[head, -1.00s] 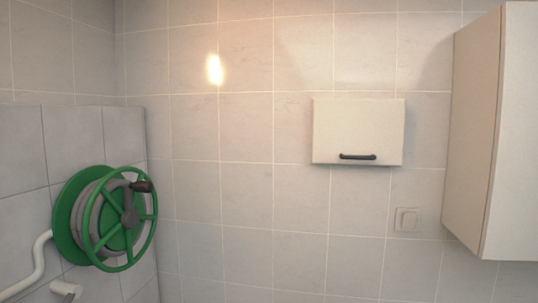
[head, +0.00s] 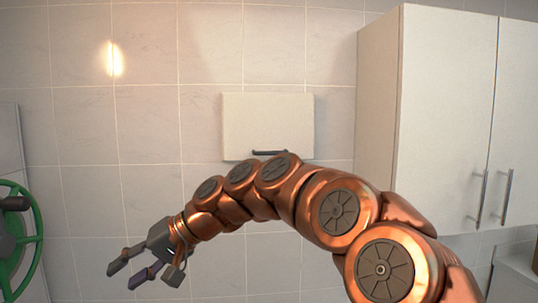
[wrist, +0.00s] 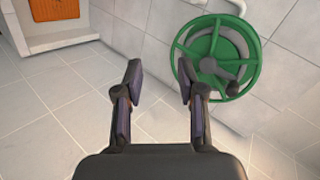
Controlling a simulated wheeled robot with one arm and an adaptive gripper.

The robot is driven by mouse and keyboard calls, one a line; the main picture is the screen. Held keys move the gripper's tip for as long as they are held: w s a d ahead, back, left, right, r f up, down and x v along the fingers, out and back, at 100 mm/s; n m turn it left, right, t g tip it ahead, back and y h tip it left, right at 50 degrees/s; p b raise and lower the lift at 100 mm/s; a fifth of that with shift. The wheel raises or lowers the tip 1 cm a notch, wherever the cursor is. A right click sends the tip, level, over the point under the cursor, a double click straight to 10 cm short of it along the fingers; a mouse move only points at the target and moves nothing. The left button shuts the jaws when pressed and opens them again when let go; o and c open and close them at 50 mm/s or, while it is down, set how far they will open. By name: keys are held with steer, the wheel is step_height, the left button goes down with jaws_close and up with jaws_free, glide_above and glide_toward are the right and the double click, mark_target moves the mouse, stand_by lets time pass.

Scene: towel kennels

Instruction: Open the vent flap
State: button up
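The vent flap (head: 267,122) is a cream, nearly square panel on the tiled wall. It looks shut, flat against the wall. Its dark bar handle (head: 268,152) is at the bottom edge, partly hidden behind my copper arm. My gripper (head: 128,273) is at the lower left in the head view, well below and left of the flap, apart from it. In the wrist view my gripper (wrist: 160,80) has its fingers spread with nothing between them. The flap is not in the wrist view.
A tall cream cabinet (head: 440,100) with two bar handles stands right of the flap. Tiled floor (wrist: 60,115) is clear below. An orange towel (wrist: 57,9) lies in an opening.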

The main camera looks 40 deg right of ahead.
steer(key=w+d+r+m+t, duration=0.1)
steer(key=w+d+r+t, duration=0.15)
steer(key=d+r, duration=0.2)
steer(key=w+d+r+m+t, duration=0.2)
steer(key=w+d+r, duration=0.1)
steer(key=d, duration=0.3)
steer(key=m+t+h, duration=0.6)
steer(key=m+t, duration=0.2)
steer(key=t, duration=0.1)
glide_toward(271, 154)
steer(key=r+x, duration=0.1)
steer(key=x, duration=0.2)
steer(key=shift+g, duration=0.35)
steer(key=shift+w+a+r+p, duration=0.15)
steer(key=shift+w+p, duration=0.25)
steer(key=shift+w, duration=0.85)
steer(key=shift+w+a+p, duration=0.15)
steer(key=shift+w+p, duration=0.2)
steer(key=shift+w, duration=0.9)
steer(key=shift+w+a+r+p, duration=0.15)
steer(key=shift+w+p, duration=0.25)
steer(key=shift+w, duration=0.85)
steer(key=shift+c, duration=0.3)
jaws_close()
